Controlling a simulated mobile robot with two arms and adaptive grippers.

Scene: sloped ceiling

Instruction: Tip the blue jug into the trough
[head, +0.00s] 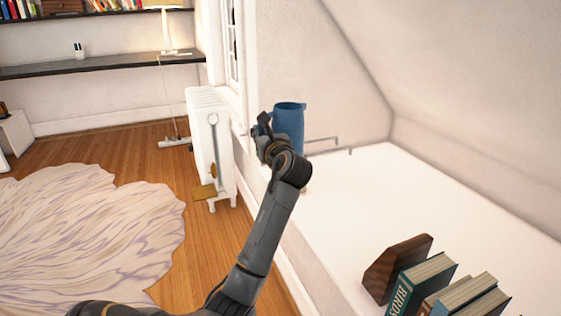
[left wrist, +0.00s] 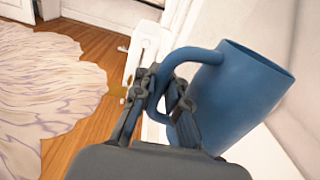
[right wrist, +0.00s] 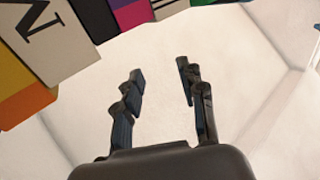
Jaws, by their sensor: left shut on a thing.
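The blue jug (head: 289,127) stands about upright at the far end of the white ledge, beside the window. My left gripper (head: 266,133) is shut on its handle. The left wrist view shows the jug's body (left wrist: 238,95) to the right of the fingers (left wrist: 163,98), with the handle running between them. Its inside is mostly hidden, and I cannot tell whether its base touches the ledge. My right gripper (right wrist: 160,95) is open and empty in the right wrist view; it is outside the head view. I cannot make out a trough in any view.
Books with a wooden bookend (head: 398,268) stand on the near part of the white ledge (head: 375,190). A thin metal bar (head: 330,144) shows just right of the jug. A white radiator (head: 210,145) stands left of it. The ledge's middle is clear, under a sloped ceiling.

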